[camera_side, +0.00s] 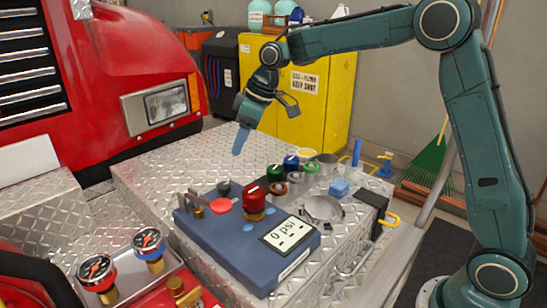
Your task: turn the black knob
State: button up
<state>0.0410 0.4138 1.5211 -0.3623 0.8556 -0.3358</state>
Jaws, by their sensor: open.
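A small dark, black-looking knob (224,186) stands at the back left of the blue pump panel (217,244). A larger red knob (254,197) on a brass base stands to its right, and a flat red button (221,206) lies in front of it. The panel's display (290,234) reads 0 psi. My gripper (240,146) hangs in the air above and behind the panel, tilted downward, with nothing in it. It is open and clear of the black knob. The fingers overlap from this side, so the gap is hard to see.
Green and blue capped fittings (276,172) and a round metal cap (323,208) stand right of the panel. Two gauges (149,241) stand at the front left. A metal lever (193,200) rises at the panel's left edge. The diamond-plate deck (165,165) behind is clear.

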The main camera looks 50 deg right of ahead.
jog(key=shift+w, duration=0.1)
jog(key=shift+c, duration=0.2)
jog(key=r+n+g+h, duration=0.1)
jog(key=n+g+h, duration=0.2)
jog(key=n+g, duration=0.15)
send_over(223, 185)
jog(key=shift+d+t, duration=0.1)
jog(key=shift+t, duration=0.35)
jog(key=shift+f, duration=0.15)
notch_tip(223, 185, down, 14)
jog(key=shift+r, duration=0.25)
dwell(0.8)
